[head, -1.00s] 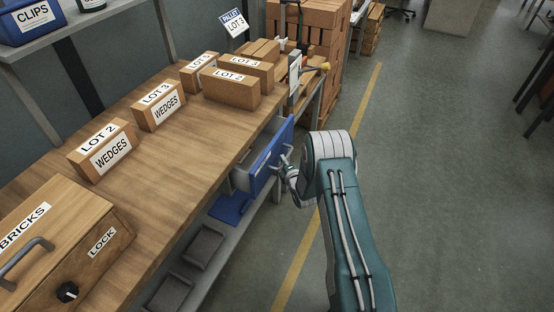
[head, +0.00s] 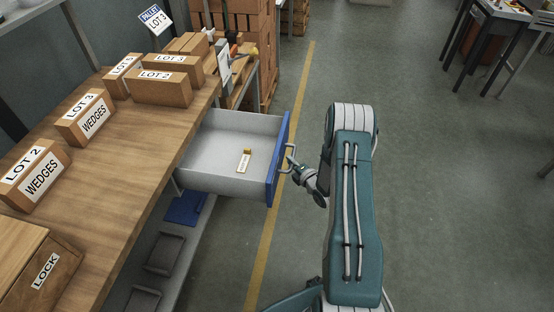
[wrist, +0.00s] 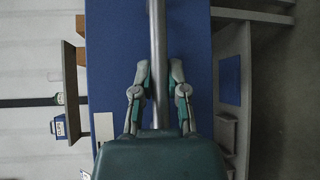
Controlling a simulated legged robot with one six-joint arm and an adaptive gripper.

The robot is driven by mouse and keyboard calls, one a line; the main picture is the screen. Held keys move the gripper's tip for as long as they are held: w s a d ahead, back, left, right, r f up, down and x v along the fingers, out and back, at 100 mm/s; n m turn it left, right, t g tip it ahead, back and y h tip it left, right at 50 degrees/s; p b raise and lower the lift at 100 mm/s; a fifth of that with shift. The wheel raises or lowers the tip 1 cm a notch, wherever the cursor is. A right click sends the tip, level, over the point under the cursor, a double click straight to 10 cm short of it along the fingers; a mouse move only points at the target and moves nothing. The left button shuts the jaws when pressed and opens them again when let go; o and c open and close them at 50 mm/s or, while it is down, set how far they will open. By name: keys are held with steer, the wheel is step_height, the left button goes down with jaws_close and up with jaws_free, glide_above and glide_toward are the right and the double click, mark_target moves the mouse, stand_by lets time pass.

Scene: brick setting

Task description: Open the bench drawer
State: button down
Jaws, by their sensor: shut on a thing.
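The bench drawer (head: 232,150) stands well out from the bench, with grey inner walls and a blue front (head: 280,160). Its metal bar handle (head: 288,158) is on the outer face. My gripper (head: 296,166) is at the handle. In the wrist view my gripper (wrist: 158,82) has its fingers on both sides of the handle bar (wrist: 158,40), shut on it, with the blue drawer front (wrist: 115,40) behind. Inside the drawer lies a small brass-coloured item with a white tag (head: 244,161). The fingertips are small in the head view.
The wooden bench top (head: 125,160) holds several labelled boxes, including a LOT 2 WEDGES box (head: 38,175) and a LOCK box (head: 40,270). A blue item (head: 187,208) and grey bins lie on the shelf below. Open floor (head: 430,190) with a yellow line lies to the right.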

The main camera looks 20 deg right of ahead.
steer(key=shift+s+d+f, duration=0.25)
steer(key=shift+s+d, duration=0.35)
steer(key=shift+s, duration=0.05)
steer(key=c, duration=0.6)
jaws_free()
steer(key=shift+c, duration=0.2)
steer(key=shift+w, duration=0.1)
steer(key=shift+r, duration=0.1)
steer(key=shift+d, duration=0.1)
steer(key=v, duration=1.2)
